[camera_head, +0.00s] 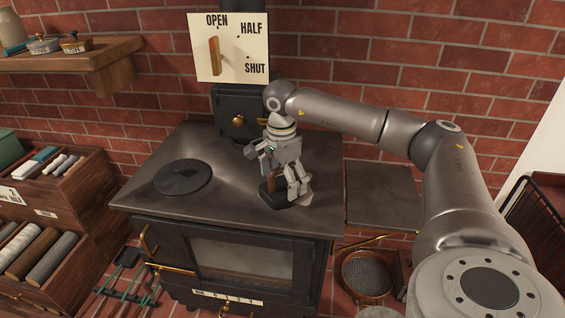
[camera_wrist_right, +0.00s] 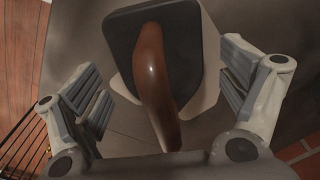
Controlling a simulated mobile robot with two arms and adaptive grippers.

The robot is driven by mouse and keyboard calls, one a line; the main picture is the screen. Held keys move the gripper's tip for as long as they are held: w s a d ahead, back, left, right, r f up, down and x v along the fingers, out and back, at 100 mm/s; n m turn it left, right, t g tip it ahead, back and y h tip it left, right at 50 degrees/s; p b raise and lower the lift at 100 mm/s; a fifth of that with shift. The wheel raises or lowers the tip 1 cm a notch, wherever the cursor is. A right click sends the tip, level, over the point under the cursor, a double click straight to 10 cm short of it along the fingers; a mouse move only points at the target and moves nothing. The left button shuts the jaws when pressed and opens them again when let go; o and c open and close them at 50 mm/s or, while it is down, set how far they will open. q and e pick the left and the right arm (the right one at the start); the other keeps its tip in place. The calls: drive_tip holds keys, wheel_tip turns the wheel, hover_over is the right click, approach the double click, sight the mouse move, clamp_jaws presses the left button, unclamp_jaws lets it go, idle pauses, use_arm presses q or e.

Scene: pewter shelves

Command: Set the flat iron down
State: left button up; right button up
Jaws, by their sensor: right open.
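The flat iron (camera_head: 272,196) is dark with a brown handle and rests on the right part of the stove top (camera_head: 235,200). A pale flat piece shows under or beside it; I cannot tell what it is. My right gripper (camera_head: 283,180) is above the iron and hides part of it. In the right wrist view the iron's dark body (camera_wrist_right: 190,50) and its curved brown handle (camera_wrist_right: 154,85) lie between the fingers of my right gripper (camera_wrist_right: 165,85). The fingers are open and apart from the handle on both sides. My left gripper is not in view.
A round dark plate (camera_head: 183,178) lies on the left of the stove top. A sign (camera_head: 229,48) with OPEN, HALF and SHUT hangs behind. A shelf (camera_head: 75,60) and wooden drawers (camera_head: 50,235) stand at left. A brass-rimmed round sieve (camera_head: 367,275) is below right.

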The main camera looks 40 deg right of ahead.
drive_tip(key=r+b, duration=0.1)
drive_tip(key=r, duration=0.4)
drive_tip(key=r+b, duration=0.1)
drive_tip(key=r, duration=0.3)
drive_tip(key=shift+w+a+r, duration=0.1)
drive_tip(key=shift+a+r, duration=0.1)
drive_tip(key=shift+r, duration=0.7)
